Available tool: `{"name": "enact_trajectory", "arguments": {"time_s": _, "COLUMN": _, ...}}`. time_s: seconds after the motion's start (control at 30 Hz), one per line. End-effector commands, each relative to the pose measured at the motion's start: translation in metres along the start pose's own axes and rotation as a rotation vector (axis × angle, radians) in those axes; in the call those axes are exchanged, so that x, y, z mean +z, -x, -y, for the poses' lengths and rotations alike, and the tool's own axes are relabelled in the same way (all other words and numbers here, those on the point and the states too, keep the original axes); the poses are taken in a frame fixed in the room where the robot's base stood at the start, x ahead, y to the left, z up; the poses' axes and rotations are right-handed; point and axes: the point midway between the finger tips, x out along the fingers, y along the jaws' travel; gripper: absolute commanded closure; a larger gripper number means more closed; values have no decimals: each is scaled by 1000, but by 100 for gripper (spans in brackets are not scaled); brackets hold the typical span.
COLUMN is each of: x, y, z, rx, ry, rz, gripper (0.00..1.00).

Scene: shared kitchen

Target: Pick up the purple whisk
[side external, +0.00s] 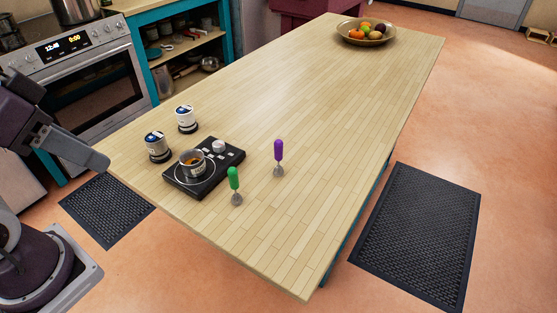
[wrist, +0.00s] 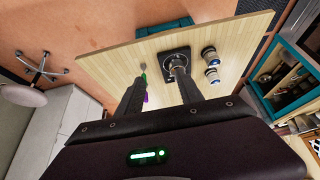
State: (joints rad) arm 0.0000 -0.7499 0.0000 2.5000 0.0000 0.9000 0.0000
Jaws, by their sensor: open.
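The purple whisk (side external: 279,153) stands handle-up on the wooden island top in the side external view, apart from other things. A green-handled whisk-like tool (side external: 234,181) stands to its left and nearer the camera. In the wrist view a bit of the purple handle (wrist: 146,98) shows beside one finger, mostly hidden, with the green handle (wrist: 143,72) above it. My gripper (wrist: 157,74) is open and empty, well away from the whisk. In the side external view my arm is at the left edge and its fingers are not clearly seen.
A black cooking plate (side external: 229,157) with a small pot (side external: 193,164) stands left of the whisk. Two white-and-blue cans (side external: 186,119) (side external: 156,146) stand behind it. A fruit bowl (side external: 366,34) is at the far end. The island top (side external: 300,90) is mostly clear.

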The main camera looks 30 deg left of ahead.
Motion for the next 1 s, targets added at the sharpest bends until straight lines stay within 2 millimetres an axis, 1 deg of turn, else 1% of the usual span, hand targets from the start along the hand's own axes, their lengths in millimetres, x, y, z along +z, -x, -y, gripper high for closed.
{"name": "enact_trajectory", "arguments": {"time_s": 0.27, "x": -2, "y": 0, "z": 0, "rx": 2, "ry": 12, "rz": 3, "gripper": 56}}
{"name": "enact_trajectory", "arguments": {"time_s": 0.33, "x": -18, "y": 0, "z": -2, "rx": 11, "ry": 82, "rz": 26, "gripper": 56}}
{"name": "enact_trajectory", "arguments": {"time_s": 0.37, "x": -29, "y": 0, "z": -4, "rx": 16, "ry": 137, "rz": 44, "gripper": 56}}
{"name": "enact_trajectory", "arguments": {"time_s": 0.47, "x": -83, "y": -14, "z": -14, "rx": 21, "ry": 416, "rz": 132, "gripper": 56}}
{"name": "enact_trajectory", "arguments": {"time_s": 0.5, "x": -106, "y": -26, "z": -21, "rx": 11, "ry": 546, "rz": 170, "gripper": 56}}
{"name": "enact_trajectory", "arguments": {"time_s": 0.57, "x": -138, "y": -50, "z": -31, "rx": -20, "ry": 739, "rz": 225, "gripper": 56}}
{"name": "enact_trajectory", "arguments": {"time_s": 0.6, "x": -157, "y": -70, "z": -39, "rx": -50, "ry": 865, "rz": 259, "gripper": 56}}
{"name": "enact_trajectory", "arguments": {"time_s": 0.67, "x": -181, "y": -105, "z": -53, "rx": -107, "ry": 1051, "rz": 302, "gripper": 56}}
{"name": "enact_trajectory", "arguments": {"time_s": 0.7, "x": -193, "y": -131, "z": -62, "rx": -150, "ry": 1170, "rz": 323, "gripper": 56}}
{"name": "enact_trajectory", "arguments": {"time_s": 0.77, "x": -204, "y": -170, "z": -77, "rx": -222, "ry": 1332, "rz": 344, "gripper": 56}}
{"name": "enact_trajectory", "arguments": {"time_s": 0.8, "x": -209, "y": -195, "z": -86, "rx": -268, "ry": 1426, "rz": 350, "gripper": 56}}
{"name": "enact_trajectory", "arguments": {"time_s": 0.83, "x": -210, "y": -211, "z": -92, "rx": -299, "ry": 1490, "rz": 351, "gripper": 56}}
{"name": "enact_trajectory", "arguments": {"time_s": 0.9, "x": -210, "y": -240, "z": -103, "rx": -355, "ry": 1596, "rz": 349, "gripper": 56}}
{"name": "enact_trajectory", "arguments": {"time_s": 1.0, "x": -209, "y": -260, "z": -110, "rx": -395, "ry": 1676, "rz": 342, "gripper": 56}}
